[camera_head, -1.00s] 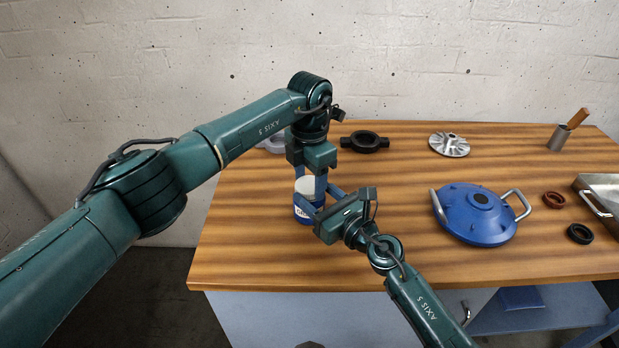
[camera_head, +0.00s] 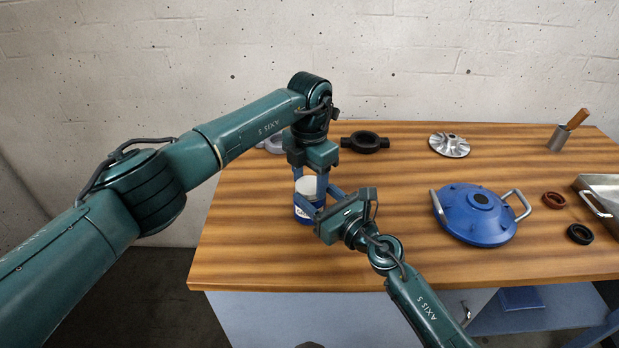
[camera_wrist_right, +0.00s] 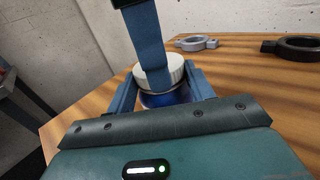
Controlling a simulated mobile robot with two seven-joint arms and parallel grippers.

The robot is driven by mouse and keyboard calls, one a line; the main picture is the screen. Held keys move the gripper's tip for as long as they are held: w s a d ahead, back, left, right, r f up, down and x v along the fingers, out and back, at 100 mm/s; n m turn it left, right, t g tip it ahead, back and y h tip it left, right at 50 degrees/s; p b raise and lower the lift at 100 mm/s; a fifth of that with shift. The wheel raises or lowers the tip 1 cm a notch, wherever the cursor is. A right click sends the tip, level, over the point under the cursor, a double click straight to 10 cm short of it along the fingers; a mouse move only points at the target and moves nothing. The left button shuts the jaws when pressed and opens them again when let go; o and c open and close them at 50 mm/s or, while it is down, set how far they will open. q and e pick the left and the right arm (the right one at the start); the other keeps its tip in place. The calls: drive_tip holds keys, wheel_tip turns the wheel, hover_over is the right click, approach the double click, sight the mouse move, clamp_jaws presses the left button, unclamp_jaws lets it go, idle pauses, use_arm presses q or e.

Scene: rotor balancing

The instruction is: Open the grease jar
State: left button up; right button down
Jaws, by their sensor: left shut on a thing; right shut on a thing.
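The grease jar (camera_head: 303,215) is blue with a pale label and stands upright on the bench. Its white lid (camera_head: 307,184) is on top of it; in the right wrist view the ribbed lid (camera_wrist_right: 155,75) and the blue jar body (camera_wrist_right: 168,98) both show. My left gripper (camera_head: 311,188) points down from above with its fingers shut on the lid. My right gripper (camera_head: 310,209) comes in from the front right, its fingers shut around the jar body. In the right wrist view a left finger hides part of the lid. I cannot tell whether lid and jar are apart.
A blue round housing (camera_head: 463,217) with two handles is at the right. A black ring (camera_head: 365,142), a silver impeller (camera_head: 449,145) and a cup with a brush (camera_head: 558,138) stand at the back. Two small rings (camera_head: 553,200) and a metal tray (camera_head: 601,190) lie far right.

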use_arm(q)
drive_tip(key=shift+s+f, duration=0.1)
drive_tip(key=shift+s, duration=0.05)
use_arm(e)
drive_tip(key=shift+d+f, duration=0.15)
drive_tip(key=shift+f, duration=0.1)
use_arm(q)
drive_tip(key=o, duration=1.1)
drive_tip(key=shift+c, duration=0.2)
wheel_tip(320, 180, up, 5)
drive_tip(key=shift+f, duration=0.15)
drive_tip(key=shift+c, duration=0.3)
wheel_tip(320, 180, up, 2)
drive_tip(key=shift+r+m, duration=0.1)
drive_tip(key=shift+m, duration=1.1)
drive_tip(key=shift+r+m, duration=0.4)
drive_tip(key=shift+m, duration=0.4)
drive_tip(key=shift+f, duration=3.85)
